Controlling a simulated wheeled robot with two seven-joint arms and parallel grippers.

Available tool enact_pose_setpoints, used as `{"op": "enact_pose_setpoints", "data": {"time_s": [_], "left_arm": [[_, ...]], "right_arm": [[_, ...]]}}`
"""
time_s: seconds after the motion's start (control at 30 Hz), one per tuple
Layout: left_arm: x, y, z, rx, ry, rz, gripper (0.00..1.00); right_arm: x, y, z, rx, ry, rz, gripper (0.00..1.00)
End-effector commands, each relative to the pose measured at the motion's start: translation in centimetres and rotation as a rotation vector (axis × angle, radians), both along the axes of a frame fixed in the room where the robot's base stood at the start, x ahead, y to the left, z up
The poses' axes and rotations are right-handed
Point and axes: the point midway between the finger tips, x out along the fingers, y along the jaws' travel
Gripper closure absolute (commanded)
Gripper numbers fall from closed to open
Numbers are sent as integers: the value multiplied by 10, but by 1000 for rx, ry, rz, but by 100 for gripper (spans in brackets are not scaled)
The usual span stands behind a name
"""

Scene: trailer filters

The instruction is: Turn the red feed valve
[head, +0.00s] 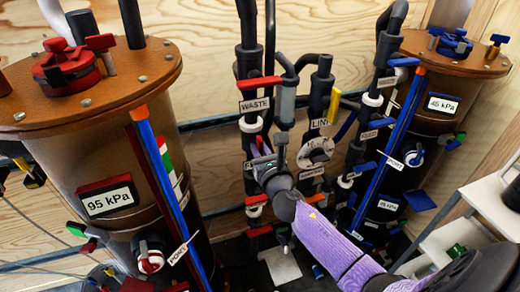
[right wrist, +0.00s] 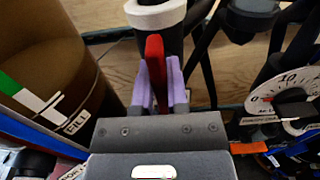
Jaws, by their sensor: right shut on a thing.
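My right gripper (head: 260,152) reaches in from the lower right with its purple arm, at the pipes between the two tanks. In the right wrist view its purple fingers (right wrist: 160,82) are shut on a red valve handle (right wrist: 155,48), one finger on each side. The handle stands upright in that view, in front of a dark pipe with a white collar (right wrist: 156,14). In the head view the gripper hides this handle, and the label beside it, starting with F, is partly covered. My left gripper is not in view.
A brown tank reading 95 kPa (head: 108,202) stands left, another reading 45 kPa (head: 442,104) right. A red WASTE handle (head: 259,83) is above the gripper and another red handle (head: 257,199) below. A round dial (head: 317,153) is close on the right.

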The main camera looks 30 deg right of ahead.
Motion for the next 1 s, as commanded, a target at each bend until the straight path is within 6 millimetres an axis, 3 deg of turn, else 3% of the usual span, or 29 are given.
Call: {"op": "enact_pose_setpoints", "data": {"time_s": [0.47, 1.0], "left_arm": [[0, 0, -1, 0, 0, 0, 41], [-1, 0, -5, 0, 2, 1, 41]], "right_arm": [[0, -1, 0, 96, -23, -1, 100], [-1, -5, -1, 568, -137, 0, 100]]}}
